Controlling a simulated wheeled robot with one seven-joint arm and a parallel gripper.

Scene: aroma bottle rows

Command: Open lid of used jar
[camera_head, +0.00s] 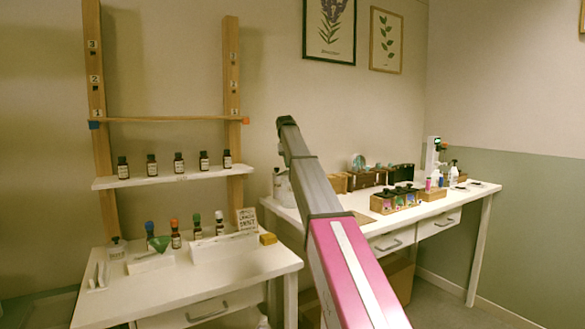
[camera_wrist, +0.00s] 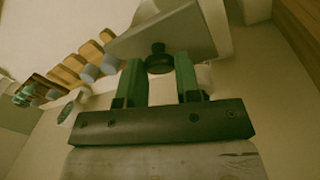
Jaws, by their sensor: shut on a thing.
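In the wrist view, my gripper (camera_wrist: 160,66) has its two green fingers closed around a black knob (camera_wrist: 158,58). The knob is on a flat pale grey piece (camera_wrist: 190,32), which looks like the lid of the used jar. I cannot tell whether this piece rests on the jar or is apart from it. In the head view, a pale, glassy jar-like thing (camera_head: 283,190) stands at the left end of the far table, partly behind my arm. My gripper is hidden in the head view.
The far table (camera_head: 470,188) holds wooden boxes (camera_head: 383,204) of bottles and a dispenser (camera_head: 431,160). The near white table (camera_head: 200,275) holds bottles and a small sign (camera_head: 247,219). A shelf (camera_head: 135,181) above it carries a row of dark bottles.

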